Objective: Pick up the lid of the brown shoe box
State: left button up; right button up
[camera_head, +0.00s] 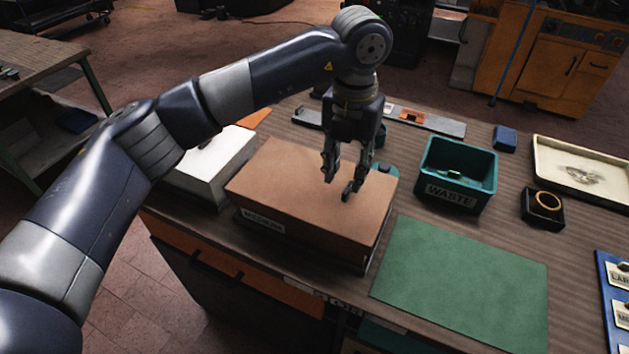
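The brown shoe box (320,245) sits on the workbench with its lid (285,185) on top. A label reading "MEDIUM" is on its front side. My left gripper (338,183) points down over the right part of the lid. Its fingers are apart with nothing visible between them. The fingertips look just above the lid or touching it; I cannot tell which. The gripper hides part of the lid's far edge. My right gripper is not in view.
A white box (212,165) stands close to the left of the brown box. A green mat (462,285) lies at the right front. A teal bin labelled "WASTE" (455,195), a black holder (542,208) and a cream tray (585,170) stand farther right.

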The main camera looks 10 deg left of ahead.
aim_at(346, 191)
pick_arm(q)
notch_tip(346, 191, down, 4)
jog(key=shift+d+f+p, duration=0.1)
jog(key=shift+d+p, duration=0.05)
jog(key=shift+p, duration=1)
jog(key=shift+f, duration=0.5)
jog(key=shift+c, duration=0.3)
grip_shut()
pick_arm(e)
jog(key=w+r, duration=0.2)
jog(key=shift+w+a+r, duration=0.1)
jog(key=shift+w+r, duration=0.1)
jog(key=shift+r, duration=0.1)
